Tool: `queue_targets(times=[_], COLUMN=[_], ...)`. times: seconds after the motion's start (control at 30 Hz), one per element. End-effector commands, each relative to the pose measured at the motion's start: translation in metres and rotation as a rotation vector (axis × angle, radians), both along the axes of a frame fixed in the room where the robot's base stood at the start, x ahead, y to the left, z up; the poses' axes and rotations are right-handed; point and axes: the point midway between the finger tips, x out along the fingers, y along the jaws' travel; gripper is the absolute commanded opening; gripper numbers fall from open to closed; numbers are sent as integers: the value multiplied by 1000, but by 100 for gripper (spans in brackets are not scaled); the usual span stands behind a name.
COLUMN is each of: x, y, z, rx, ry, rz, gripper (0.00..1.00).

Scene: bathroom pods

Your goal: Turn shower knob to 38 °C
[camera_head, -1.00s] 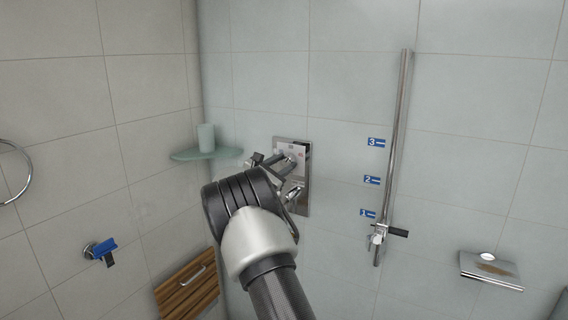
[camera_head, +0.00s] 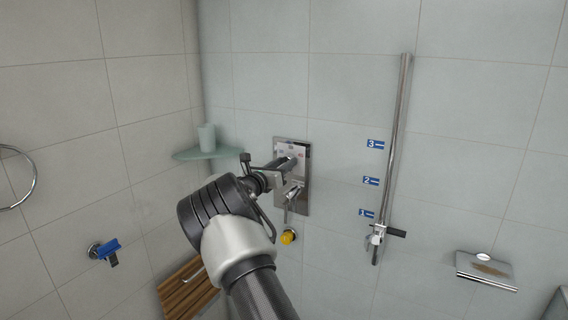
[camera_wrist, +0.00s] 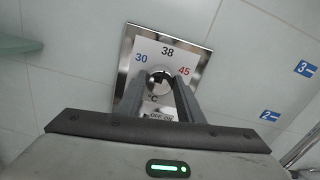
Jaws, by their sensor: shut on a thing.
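The shower panel (camera_head: 304,188) is a shiny metal plate on the tiled wall in the head view. In the wrist view the panel (camera_wrist: 130,70) fills the upper middle, with the marks 30 in blue, 38 in black and 45 in red. My gripper (camera_wrist: 164,82) is shut on the knob, one finger on each side. In the head view my gripper (camera_head: 284,166) reaches the panel's upper part from the left. I cannot tell where the knob points.
A metal lever (camera_head: 292,194) is low on the panel, with a yellow knob (camera_head: 288,237) below. A glass shelf (camera_head: 190,154) with a cup (camera_head: 207,137) is at left. A vertical rail (camera_head: 396,140) with blue number tags is at right.

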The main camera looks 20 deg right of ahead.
Motion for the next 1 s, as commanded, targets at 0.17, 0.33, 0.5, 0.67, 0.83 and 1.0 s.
queue_targets(times=[0.17, 0.33, 0.5, 0.67, 0.83, 1.0], x=[0, 0, 0, 0, -1, -10], y=[0, 0, 0, 0, 1, 16], z=[0, 0, 0, 0, 0, -2], rx=[-4, -4, -4, -3, -3, -3], ry=[4, 3, 3, 4, 4, 6], rz=[0, 0, 0, 0, 1, 3], gripper=[11, 11, 50, 52, 52, 52])
